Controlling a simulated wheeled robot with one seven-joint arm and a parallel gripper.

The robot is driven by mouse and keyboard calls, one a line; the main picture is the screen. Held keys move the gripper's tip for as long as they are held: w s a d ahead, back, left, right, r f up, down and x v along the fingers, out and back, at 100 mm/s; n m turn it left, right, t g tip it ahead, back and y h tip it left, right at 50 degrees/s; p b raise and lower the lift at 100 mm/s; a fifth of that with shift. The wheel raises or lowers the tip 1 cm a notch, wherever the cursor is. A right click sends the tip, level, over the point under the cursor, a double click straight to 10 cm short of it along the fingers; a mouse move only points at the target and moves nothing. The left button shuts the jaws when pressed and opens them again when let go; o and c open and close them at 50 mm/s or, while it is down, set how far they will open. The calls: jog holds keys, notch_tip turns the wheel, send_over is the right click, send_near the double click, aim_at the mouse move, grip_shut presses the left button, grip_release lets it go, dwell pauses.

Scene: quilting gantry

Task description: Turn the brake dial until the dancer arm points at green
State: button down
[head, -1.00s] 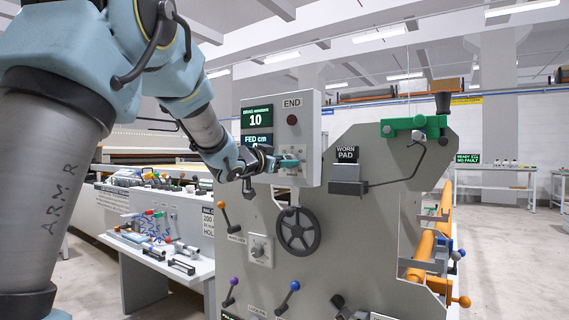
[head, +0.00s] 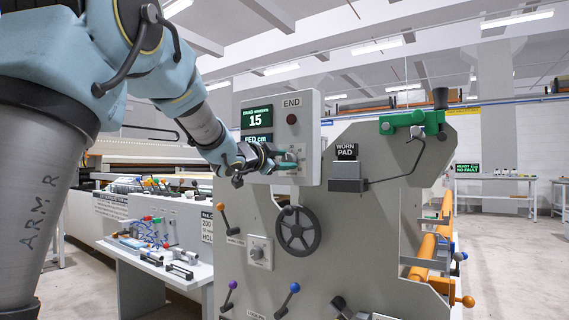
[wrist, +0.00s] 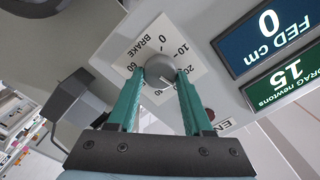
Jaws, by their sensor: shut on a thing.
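The brake dial (wrist: 160,68) is a grey round knob on a white plate (wrist: 143,48) marked BRAKE, with numbers around it. In the wrist view the two green fingers of my gripper (wrist: 160,82) stand on either side of the knob and are shut on it. In the head view my gripper (head: 284,158) reaches the front of the grey END panel (head: 308,125), and the dial is largely hidden. The drag display (head: 255,119) reads 15; it also shows in the wrist view (wrist: 290,76). I cannot make out a dancer arm or its green mark with certainty.
A black handwheel (head: 297,231) sits below the panel, with orange (head: 222,217), purple (head: 231,285) and blue (head: 292,288) knobbed levers nearby. A WORN PAD block (head: 347,170) is at right. A bench (head: 150,255) with tools stands left. Open floor lies right.

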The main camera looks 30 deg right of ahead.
dwell(0.4)
jog(key=shift+c, duration=1.5)
grip_release()
jog(key=v, duration=1.1)
jog(key=shift+w, duration=0.1)
